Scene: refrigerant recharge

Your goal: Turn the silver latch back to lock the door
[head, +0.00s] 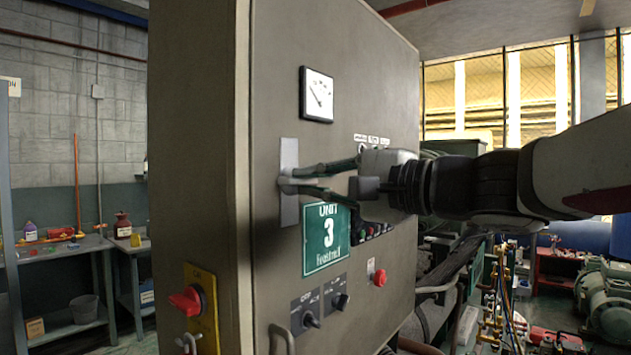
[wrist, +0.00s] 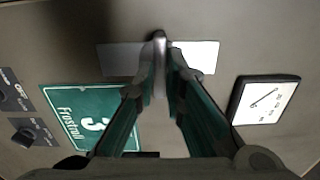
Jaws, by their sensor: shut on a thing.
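The silver latch (wrist: 160,42) sits on a pale plate (head: 289,163) on the front of the grey-brown cabinet door (head: 270,70). The plate also shows in the wrist view (wrist: 202,56), on both sides of the latch. My gripper (head: 286,184) reaches in from the right in the head view. In the wrist view its fingertips (wrist: 160,68) are closed around the latch handle, which points toward my gripper. The fingers hide much of the latch. The door lies flat against the cabinet, with no gap that I can see.
The door also carries a dial gauge (head: 317,95), a green Unit 3 sign (head: 327,238), black knobs (head: 305,309) and a red button (head: 380,277). A red switch (head: 187,300) is on the cabinet's left side. A workbench (head: 62,250) stands at left, and machinery (head: 608,300) at right.

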